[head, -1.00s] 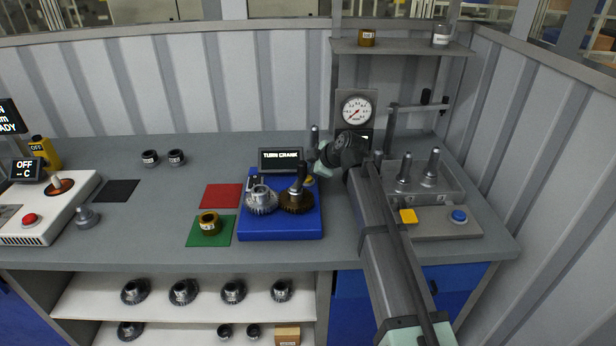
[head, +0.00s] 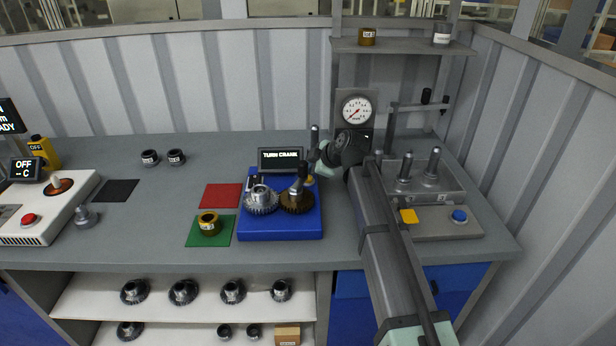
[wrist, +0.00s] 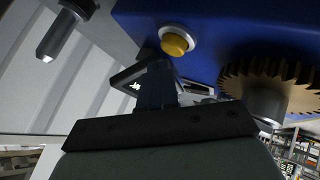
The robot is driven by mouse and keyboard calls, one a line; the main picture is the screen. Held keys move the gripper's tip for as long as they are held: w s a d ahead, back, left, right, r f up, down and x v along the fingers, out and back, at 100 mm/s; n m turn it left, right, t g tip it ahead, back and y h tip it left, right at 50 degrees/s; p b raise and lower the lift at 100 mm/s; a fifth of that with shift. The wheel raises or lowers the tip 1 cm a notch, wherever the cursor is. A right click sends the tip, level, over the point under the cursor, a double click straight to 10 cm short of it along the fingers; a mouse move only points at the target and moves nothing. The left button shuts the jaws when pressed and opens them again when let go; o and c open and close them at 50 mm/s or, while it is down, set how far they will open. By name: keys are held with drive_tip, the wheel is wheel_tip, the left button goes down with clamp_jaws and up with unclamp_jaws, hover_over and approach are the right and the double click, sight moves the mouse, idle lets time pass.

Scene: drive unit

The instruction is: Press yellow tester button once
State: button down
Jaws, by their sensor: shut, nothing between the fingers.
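The blue tester (head: 280,231) stands on the bench with a grey gear (head: 261,202) and a brown gear (head: 297,203) on top. Its screen (head: 280,159) reads "TURN CRANK". The yellow button (wrist: 175,42) sits in a pale ring on the tester's blue surface in the wrist view. In the head view only a small bit of the button (head: 309,180) shows beside my gripper. My gripper (wrist: 157,68) is shut and empty, its tips close to the button. A small gap shows in the wrist view; I see no contact.
An upright crank handle (head: 299,178) stands by the brown gear. Behind is a press with a dial gauge (head: 356,110). Red (head: 220,195) and green (head: 196,237) mats lie to the left.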

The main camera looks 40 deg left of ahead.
sight(310, 179)
drive_tip(key=shift+s+d+r, duration=0.1)
drive_tip(key=shift+s+r, duration=0.15)
drive_tip(key=shift+s, duration=0.25)
drive_tip(key=shift+w+r, duration=0.2)
drive_tip(key=shift+r, duration=0.9)
drive_tip(key=shift+w+r, duration=0.15)
drive_tip(key=shift+r, duration=0.95)
drive_tip(key=shift+r, duration=0.1)
drive_tip(key=shift+r, duration=0.35)
drive_tip(key=r, duration=0.3)
drive_tip(key=shift+a+r, duration=0.2)
drive_tip(key=shift+a, duration=0.05)
drive_tip(key=shift+f, duration=0.1)
drive_tip(key=shift+f, duration=4.3)
drive_tip(key=shift+f, duration=0.15)
